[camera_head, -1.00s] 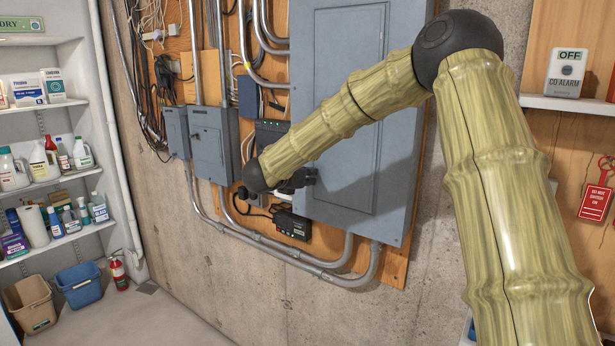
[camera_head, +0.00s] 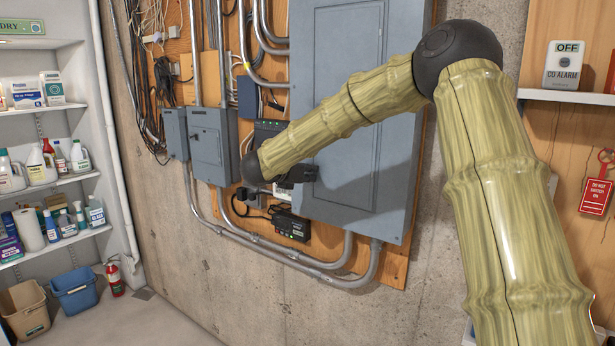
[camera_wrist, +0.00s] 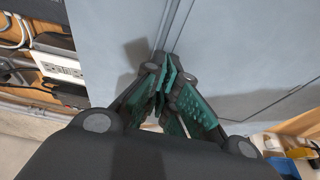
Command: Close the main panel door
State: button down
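The main panel (camera_head: 347,95) is a large grey metal box on the wooden backboard, with a rectangular door outline on its front. In the head view the door looks flat against the panel, but I cannot tell whether it is fully latched. My gripper (camera_head: 303,174) is at the panel's lower left edge, partly hidden behind my forearm. In the wrist view my gripper (camera_wrist: 165,75) has its green-padded fingers drawn together at the tips. The tips are close to a vertical edge between two grey panel faces (camera_wrist: 240,50). Contact with that edge is unclear.
Smaller grey boxes (camera_head: 211,145) and conduits are left of the panel. A black device (camera_head: 291,225) is mounted below my gripper. A power outlet strip (camera_wrist: 60,68) lies left in the wrist view. Shelves and bins stand far left; a CO alarm (camera_head: 563,65) is right.

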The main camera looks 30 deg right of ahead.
jog(key=shift+d+r, duration=0.25)
jog(key=shift+r, duration=0.1)
